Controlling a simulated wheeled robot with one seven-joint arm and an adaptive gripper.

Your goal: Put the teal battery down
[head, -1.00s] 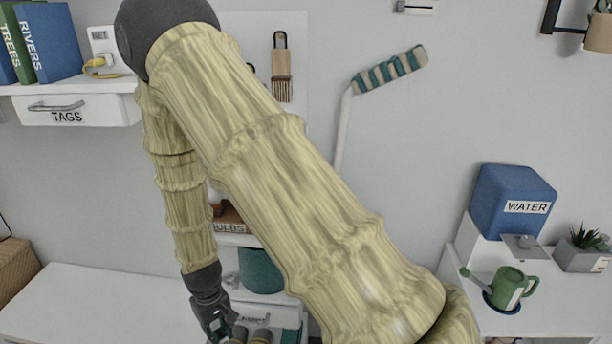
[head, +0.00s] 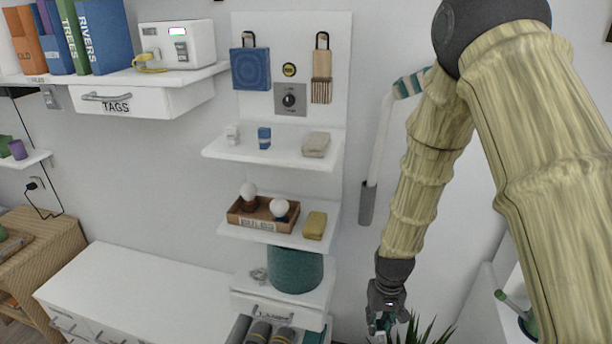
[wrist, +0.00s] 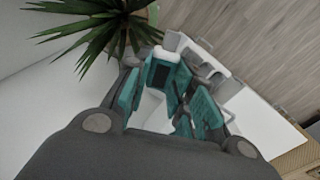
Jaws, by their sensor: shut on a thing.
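My gripper (head: 384,318) hangs low at the right of the white shelf unit in the head view, beside a spiky plant. In the wrist view, its teal-lined fingers (wrist: 165,82) are closed on the teal battery (wrist: 160,68), which looks like a small teal block with a dark face between the fingertips. The battery is held in the air. In the head view it is hard to tell from the teal finger parts.
A spiky plant (head: 426,332) is close to my gripper. An open drawer with grey rolls (head: 259,331) is to the left, under a teal pot (head: 295,270). Shelves hold a bulb box (head: 262,216) and a yellow sponge-like block (head: 315,226). The white cabinet top (head: 140,285) is clear.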

